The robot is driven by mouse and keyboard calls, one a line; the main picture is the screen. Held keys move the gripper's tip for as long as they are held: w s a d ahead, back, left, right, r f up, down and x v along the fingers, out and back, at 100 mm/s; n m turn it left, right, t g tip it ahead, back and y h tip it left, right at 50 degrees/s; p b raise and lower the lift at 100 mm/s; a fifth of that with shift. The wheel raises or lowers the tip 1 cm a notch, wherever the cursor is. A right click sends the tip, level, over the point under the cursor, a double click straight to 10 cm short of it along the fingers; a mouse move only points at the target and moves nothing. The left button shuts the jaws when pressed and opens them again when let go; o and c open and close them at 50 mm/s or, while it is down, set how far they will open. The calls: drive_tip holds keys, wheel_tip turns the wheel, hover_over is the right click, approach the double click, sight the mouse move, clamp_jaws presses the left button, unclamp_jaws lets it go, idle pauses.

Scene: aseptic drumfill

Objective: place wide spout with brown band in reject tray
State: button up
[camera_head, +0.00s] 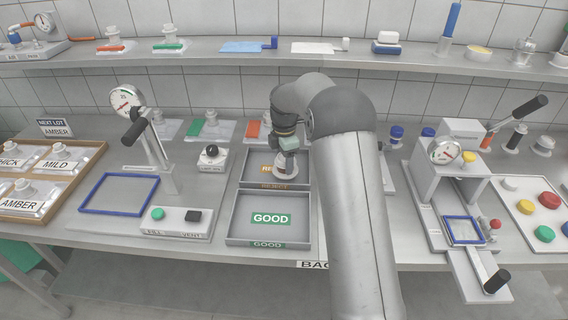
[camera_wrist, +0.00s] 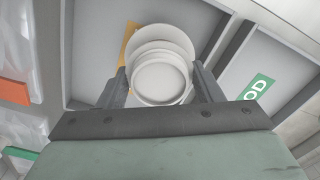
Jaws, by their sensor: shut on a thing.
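My gripper (camera_head: 287,150) is shut on a white, round, flanged spout (camera_wrist: 160,78), one finger on each side of it in the wrist view. In the head view the spout (camera_head: 288,171) shows just under the fingers. It is over the reject tray (camera_head: 253,160), a grey tray with an orange label that my gripper and the spout partly cover. In the wrist view the tray floor (camera_wrist: 95,40) lies behind the spout. I cannot tell whether the spout touches the floor. No brown band shows on the visible faces of the spout.
The grey GOOD tray (camera_head: 238,231) adjoins the reject tray on the near side and holds no spout. A dial-gauge lever stand (camera_head: 158,165) and a small button box (camera_head: 176,222) stand at left. A press machine (camera_head: 455,165) stands at right.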

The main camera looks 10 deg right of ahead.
drive_tip(key=shift+f, duration=1.05)
drive_tip(key=shift+f, duration=0.1)
drive_tip(key=o, duration=0.7)
